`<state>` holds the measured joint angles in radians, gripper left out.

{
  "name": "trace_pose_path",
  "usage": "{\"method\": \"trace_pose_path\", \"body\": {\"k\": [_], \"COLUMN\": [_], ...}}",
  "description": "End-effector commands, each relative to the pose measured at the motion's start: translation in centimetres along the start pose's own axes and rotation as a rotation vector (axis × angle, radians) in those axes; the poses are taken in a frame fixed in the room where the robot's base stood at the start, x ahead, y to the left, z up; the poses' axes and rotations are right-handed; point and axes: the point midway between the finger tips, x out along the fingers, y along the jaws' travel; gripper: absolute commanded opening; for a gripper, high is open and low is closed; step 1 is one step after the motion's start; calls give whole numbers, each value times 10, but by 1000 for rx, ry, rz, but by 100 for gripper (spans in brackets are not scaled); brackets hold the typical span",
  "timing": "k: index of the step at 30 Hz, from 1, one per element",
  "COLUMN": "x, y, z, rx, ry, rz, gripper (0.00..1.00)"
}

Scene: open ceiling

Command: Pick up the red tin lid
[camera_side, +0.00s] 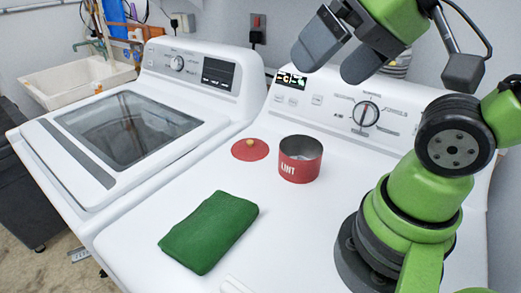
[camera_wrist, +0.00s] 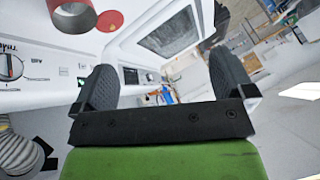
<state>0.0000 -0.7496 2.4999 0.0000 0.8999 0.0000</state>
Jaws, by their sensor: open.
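My gripper (camera_side: 327,66) is open and empty, high above the dryer, above and right of the lid and tin. In the wrist view its two dark fingers (camera_wrist: 162,66) stand wide apart with nothing between them.
A folded green cloth (camera_side: 209,232) lies on the dryer top (camera_side: 300,225), nearer the camera than the lid. The raised control panel (camera_side: 345,112) with its knob stands behind. A washer (camera_side: 130,130) is on the left. The surface left of the lid is clear.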

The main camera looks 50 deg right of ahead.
Motion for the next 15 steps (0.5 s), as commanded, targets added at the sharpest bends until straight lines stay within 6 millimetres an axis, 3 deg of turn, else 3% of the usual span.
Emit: {"method": "trace_pose_path", "body": {"k": [4, 8, 15], "x": [5, 22, 84], "y": [0, 4, 28], "z": [-11, -39, -102], "rx": [4, 10, 9], "ry": [-8, -27, -74], "rz": [23, 84, 214], "gripper": [100, 100, 100]}}
